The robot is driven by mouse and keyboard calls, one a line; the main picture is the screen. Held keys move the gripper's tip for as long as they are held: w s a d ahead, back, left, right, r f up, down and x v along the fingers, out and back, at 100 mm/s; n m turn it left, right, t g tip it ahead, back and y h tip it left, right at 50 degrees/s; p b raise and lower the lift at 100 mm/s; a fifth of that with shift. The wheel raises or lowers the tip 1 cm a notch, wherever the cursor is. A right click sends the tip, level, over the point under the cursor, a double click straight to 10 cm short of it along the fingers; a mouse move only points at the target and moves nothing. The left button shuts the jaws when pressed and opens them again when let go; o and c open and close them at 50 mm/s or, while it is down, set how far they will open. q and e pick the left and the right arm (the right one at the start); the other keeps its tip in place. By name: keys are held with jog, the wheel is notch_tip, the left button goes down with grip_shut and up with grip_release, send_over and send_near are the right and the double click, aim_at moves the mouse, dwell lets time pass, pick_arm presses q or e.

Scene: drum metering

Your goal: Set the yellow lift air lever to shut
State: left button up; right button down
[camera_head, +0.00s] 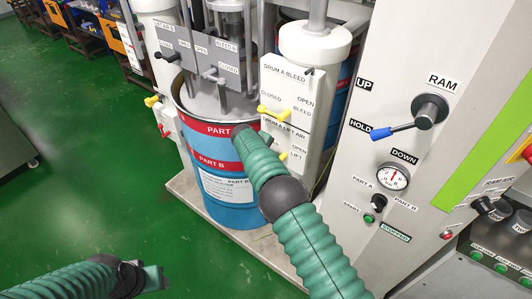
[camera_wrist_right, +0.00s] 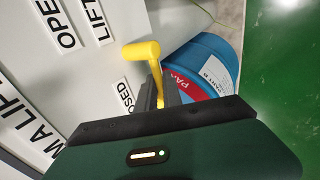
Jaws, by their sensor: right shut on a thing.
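The yellow lift air lever (camera_wrist_right: 142,52) shows in the right wrist view, with a thick rounded end and a thinner stem. My right gripper (camera_wrist_right: 160,96) is shut on its stem; the fingers hide part of it. The lever is close to the CLOSED label (camera_wrist_right: 125,95), with the OPEN LIFT labels (camera_wrist_right: 80,25) farther left. In the head view only a small yellow bit of the lever (camera_head: 283,156) shows beside my right arm, which covers part of the DRUM A LIFT AIR panel. My left gripper (camera_head: 150,280) is low at the left, away from the panel; its jaws are unclear.
Another yellow lever (camera_head: 272,112) is on the DRUM A BLEED panel just above. A blue drum (camera_head: 230,215) with red bands stands left of the panel. The ram panel with a blue-tipped lever (camera_head: 385,132) is at the right.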

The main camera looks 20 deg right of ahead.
jog(key=shift+s+d+f, duration=0.15)
jog(key=shift+d+f, duration=0.15)
jog(key=shift+d, duration=0.05)
jog(key=c, duration=1.8)
grip_release()
jog(key=shift+f, duration=0.1)
pick_arm(q)
jog(key=shift+w+d+f+b, duration=0.1)
jog(key=shift+d+f+b, duration=0.1)
jog(key=shift+f+b, duration=0.3)
jog(key=shift+w+d+f+b, duration=0.1)
jog(key=shift+d+f+b, duration=0.05)
jog(key=shift+f+b, duration=0.3)
pick_arm(e)
jog(key=v, duration=1)
jog(key=w+v, duration=0.1)
jog(key=v, duration=0.5)
jog(key=shift+a, duration=0.1)
pick_arm(q)
jog(key=shift+a, duration=0.1)
